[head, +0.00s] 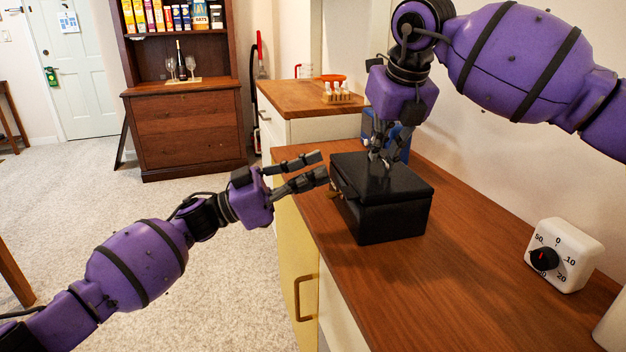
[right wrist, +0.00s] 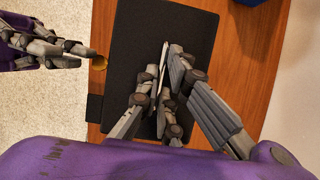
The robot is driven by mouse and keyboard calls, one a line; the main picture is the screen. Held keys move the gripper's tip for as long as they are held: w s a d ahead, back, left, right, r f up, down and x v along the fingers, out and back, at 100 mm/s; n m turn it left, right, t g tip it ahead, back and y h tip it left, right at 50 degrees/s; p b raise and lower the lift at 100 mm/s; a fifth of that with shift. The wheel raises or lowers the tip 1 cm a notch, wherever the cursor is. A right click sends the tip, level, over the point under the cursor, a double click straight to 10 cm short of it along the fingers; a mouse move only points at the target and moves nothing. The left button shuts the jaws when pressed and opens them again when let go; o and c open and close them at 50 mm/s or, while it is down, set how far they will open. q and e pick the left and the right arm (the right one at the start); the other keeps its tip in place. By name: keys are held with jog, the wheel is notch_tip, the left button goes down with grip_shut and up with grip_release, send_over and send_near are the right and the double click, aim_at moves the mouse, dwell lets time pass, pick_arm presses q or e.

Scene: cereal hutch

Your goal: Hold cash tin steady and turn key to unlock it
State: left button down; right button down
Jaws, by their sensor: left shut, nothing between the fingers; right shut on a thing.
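The black cash tin (head: 390,218) stands closed on the wooden counter; its dark lid also fills the middle of the right wrist view (right wrist: 190,22). My right gripper (head: 381,160) reaches down onto the lid and is shut on the tin's thin carrying handle (right wrist: 163,58), mostly hidden by the fingers. A small brass key (head: 334,194) sticks out at the tin's left-hand front side; it shows in the right wrist view (right wrist: 99,63) too. My left gripper (head: 322,167) is shut and empty, its fingertips beside that side, close to the key. I cannot tell if they touch it.
A white kitchen timer (head: 566,255) stands on the counter (head: 475,270) at the right. A blue object (head: 399,140) is behind the tin. Farther back are a rack of small jars (head: 340,94) and a hutch (head: 185,130).

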pick_arm(q)
jog(key=s+a, duration=0.1)
jog(key=a, duration=0.8)
jog(key=shift+s+a+f, duration=0.2)
jog(key=shift+s+f, duration=0.15)
jog(key=shift+f, duration=0.1)
pick_arm(e)
jog(key=c, duration=1.9)
grip_release()
jog(key=shift+o, duration=0.2)
